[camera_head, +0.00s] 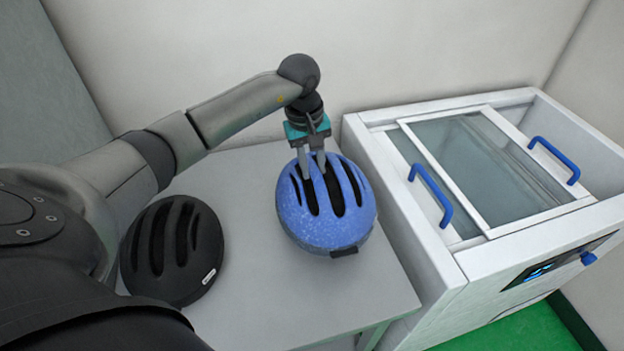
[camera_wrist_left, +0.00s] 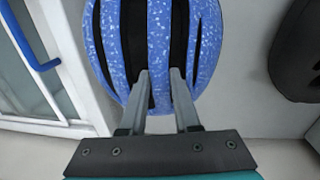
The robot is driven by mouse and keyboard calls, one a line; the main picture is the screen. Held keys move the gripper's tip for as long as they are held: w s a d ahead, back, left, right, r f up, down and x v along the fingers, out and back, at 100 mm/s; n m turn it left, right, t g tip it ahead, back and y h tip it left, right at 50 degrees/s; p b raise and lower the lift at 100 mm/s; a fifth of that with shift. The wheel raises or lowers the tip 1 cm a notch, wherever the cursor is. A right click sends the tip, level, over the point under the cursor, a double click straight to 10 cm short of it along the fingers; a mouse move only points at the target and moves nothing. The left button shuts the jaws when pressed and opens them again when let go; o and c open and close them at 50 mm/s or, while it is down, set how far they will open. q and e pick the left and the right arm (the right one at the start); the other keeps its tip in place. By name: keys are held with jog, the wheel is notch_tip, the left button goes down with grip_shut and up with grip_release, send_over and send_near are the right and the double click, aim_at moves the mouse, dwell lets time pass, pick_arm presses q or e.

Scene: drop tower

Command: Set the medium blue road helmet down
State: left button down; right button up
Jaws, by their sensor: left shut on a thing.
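The blue road helmet (camera_head: 326,215) with white speckles and dark vents is at the right part of the grey table (camera_head: 262,293). My left gripper (camera_head: 315,172) reaches down onto its top from behind and is shut on it, its fingers at the vents. In the left wrist view the helmet (camera_wrist_left: 152,45) fills the upper middle and the fingers (camera_wrist_left: 158,90) meet its shell. I cannot tell whether the helmet touches the table or hangs just above it. My right gripper is not in view.
A black helmet (camera_head: 172,250) rests on the table at the left. A white cabinet (camera_head: 440,270) with a glass lid (camera_head: 480,165) and blue handles stands against the table's right side. The table's front middle is clear. A wall (camera_head: 330,60) stands behind.

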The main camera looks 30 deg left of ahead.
pick_arm(q)
notch_tip(320, 180, down, 5)
jog(key=shift+r, duration=0.15)
jog(key=c, duration=0.6)
grip_release()
jog(key=r, duration=0.8)
jog(key=s+a+r, duration=0.1)
jog(key=r, duration=0.3)
